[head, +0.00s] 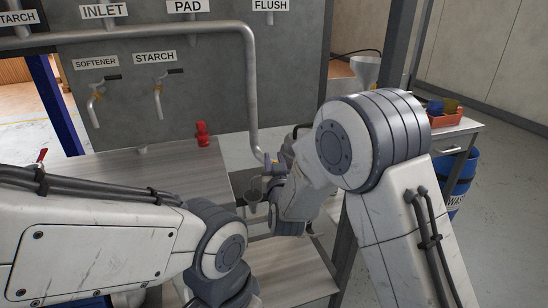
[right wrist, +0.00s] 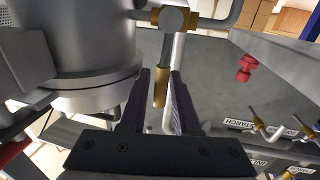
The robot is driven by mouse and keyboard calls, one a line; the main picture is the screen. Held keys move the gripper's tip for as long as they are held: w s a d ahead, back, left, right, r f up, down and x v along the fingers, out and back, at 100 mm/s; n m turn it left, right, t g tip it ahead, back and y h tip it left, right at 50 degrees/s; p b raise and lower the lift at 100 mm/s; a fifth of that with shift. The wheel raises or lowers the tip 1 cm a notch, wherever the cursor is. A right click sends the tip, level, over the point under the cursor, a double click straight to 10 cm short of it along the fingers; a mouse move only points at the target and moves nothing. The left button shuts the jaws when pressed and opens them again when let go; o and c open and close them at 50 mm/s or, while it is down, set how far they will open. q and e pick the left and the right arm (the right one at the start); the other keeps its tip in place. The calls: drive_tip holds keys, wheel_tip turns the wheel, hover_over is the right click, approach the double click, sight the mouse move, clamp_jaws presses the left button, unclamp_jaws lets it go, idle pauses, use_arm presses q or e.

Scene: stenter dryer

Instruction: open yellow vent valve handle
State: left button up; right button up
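The yellow vent valve handle (right wrist: 160,90) is a short brass-coloured lever hanging from a grey stem under a brass valve body (right wrist: 175,19) on a grey pipe. In the head view only a small yellow bit (head: 268,158) shows beside my right gripper (head: 277,166), at the foot of the bent pipe. In the right wrist view the dark fingers of my right gripper (right wrist: 160,78) stand apart, one on each side of the handle. I cannot tell whether either finger touches it. My left arm reaches in low; its gripper is out of view.
A grey metal vessel (right wrist: 85,40) stands close beside the fingers. A red valve (head: 202,134) stands on the grey bench top (head: 150,175). Labelled taps hang on the back panel (head: 215,75). A cart with an orange bin (head: 446,118) and a blue drum (head: 462,175) are at right.

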drive_tip(key=shift+w, duration=0.5)
clamp_jaws()
idle(1.1)
